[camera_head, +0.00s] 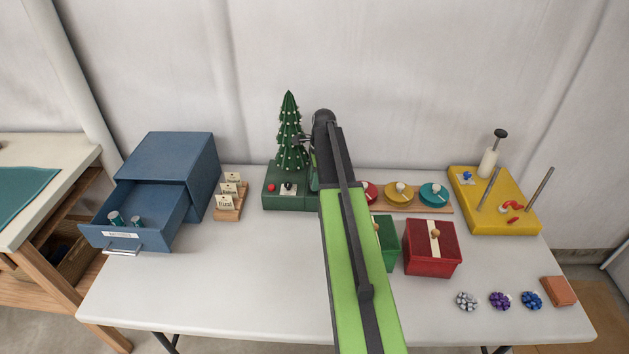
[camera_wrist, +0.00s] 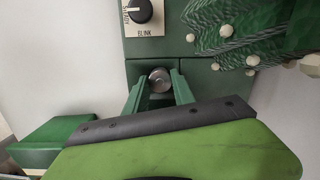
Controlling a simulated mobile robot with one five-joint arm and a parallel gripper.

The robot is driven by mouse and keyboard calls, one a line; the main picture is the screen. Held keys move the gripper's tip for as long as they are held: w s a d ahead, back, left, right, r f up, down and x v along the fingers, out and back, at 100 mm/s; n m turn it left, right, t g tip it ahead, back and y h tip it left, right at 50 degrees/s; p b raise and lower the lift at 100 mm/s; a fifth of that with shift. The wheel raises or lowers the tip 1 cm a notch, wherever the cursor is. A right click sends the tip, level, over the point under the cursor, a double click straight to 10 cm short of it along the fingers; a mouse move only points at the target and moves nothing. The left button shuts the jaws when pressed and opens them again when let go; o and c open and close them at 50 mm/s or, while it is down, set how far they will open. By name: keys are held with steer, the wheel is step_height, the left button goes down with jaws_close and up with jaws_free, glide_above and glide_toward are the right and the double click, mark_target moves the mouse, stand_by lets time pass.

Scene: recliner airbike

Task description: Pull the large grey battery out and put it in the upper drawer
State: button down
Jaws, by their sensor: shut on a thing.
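The large grey battery (camera_wrist: 159,80) shows in the wrist view as a round metal end at the side of the green tree base (camera_wrist: 160,50). My gripper (camera_wrist: 159,90) is shut on it, with one green finger on each side. The battery's body is hidden, so how far it sits in the base is unclear. In the head view my arm covers the battery and most of the gripper. A blue cabinet (camera_head: 168,155) stands at the left with a drawer (camera_head: 126,238) pulled open. Small green-and-silver cylinders lie in the drawer; whether another drawer lies below is hidden.
The decorated tree (camera_head: 290,135) rises from the base close to my gripper. A card holder (camera_head: 230,205) stands between cabinet and base. A green box (camera_head: 390,245), a red box (camera_head: 432,250) and a yellow peg board (camera_head: 500,200) stand to the right. The front-left tabletop is clear.

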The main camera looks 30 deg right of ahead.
steer(key=shift+r+p, duration=0.6)
stand_by(0.6)
steer(key=shift+r+p, duration=2.05)
steer(key=shift+f, duration=0.1)
